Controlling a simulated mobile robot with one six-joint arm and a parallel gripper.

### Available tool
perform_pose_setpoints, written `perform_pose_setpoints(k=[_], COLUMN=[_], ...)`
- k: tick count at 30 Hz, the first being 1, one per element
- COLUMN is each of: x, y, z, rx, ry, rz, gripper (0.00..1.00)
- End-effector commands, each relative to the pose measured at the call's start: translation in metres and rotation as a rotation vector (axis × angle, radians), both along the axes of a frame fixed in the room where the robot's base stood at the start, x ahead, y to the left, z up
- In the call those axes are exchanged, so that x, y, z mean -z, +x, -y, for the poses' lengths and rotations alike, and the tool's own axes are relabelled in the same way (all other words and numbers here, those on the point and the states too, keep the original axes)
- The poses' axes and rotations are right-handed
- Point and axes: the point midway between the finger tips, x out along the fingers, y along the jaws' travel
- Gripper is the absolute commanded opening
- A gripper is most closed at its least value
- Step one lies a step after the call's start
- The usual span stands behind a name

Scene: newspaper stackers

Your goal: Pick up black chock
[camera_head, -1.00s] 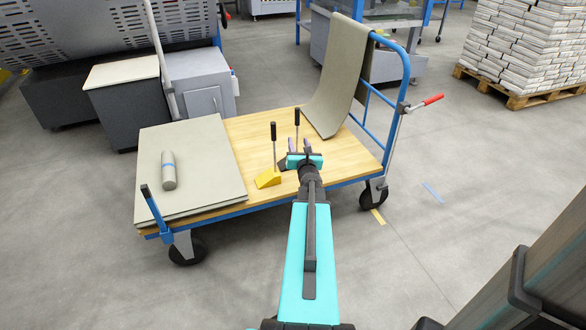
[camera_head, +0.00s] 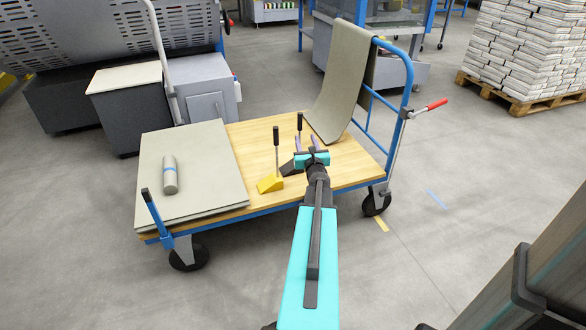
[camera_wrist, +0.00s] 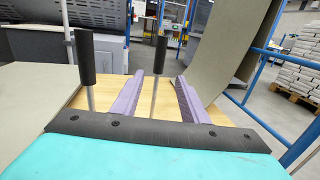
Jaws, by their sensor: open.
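The black chock (camera_head: 287,168) sits on the wooden cart deck, partly hidden behind my gripper in the head view. Its upright handle with a black grip (camera_head: 299,122) shows above it. In the wrist view the handle (camera_wrist: 160,55) stands between my finger tips, farther off; the chock body is hidden. My gripper (camera_head: 316,141) is open and empty, its purple fingers pointing toward the far side of the deck. A yellow chock (camera_head: 270,184) with a black-gripped handle (camera_head: 276,137) stands just left of the black one. In the wrist view the yellow chock's handle (camera_wrist: 86,58) stands left of my fingers.
The cart (camera_head: 351,173) has a blue frame and a raised rail on the right. A grey sheet (camera_head: 343,85) drapes over that rail. Grey boards (camera_head: 215,165) with a roll (camera_head: 170,175) lie on the left. Some deck right of my gripper is clear.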

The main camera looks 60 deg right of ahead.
Motion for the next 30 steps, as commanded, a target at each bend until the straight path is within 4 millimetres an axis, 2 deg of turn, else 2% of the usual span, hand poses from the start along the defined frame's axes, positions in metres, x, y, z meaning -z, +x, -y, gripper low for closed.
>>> perform_pose_setpoints(k=[18,30], x=[0.000,-0.001], y=[0.038,0.042], z=[0.042,0.047], rx=[0.000,0.001], ry=[0.000,0.001], rz=[0.000,0.001], gripper=[0.40,0.40])
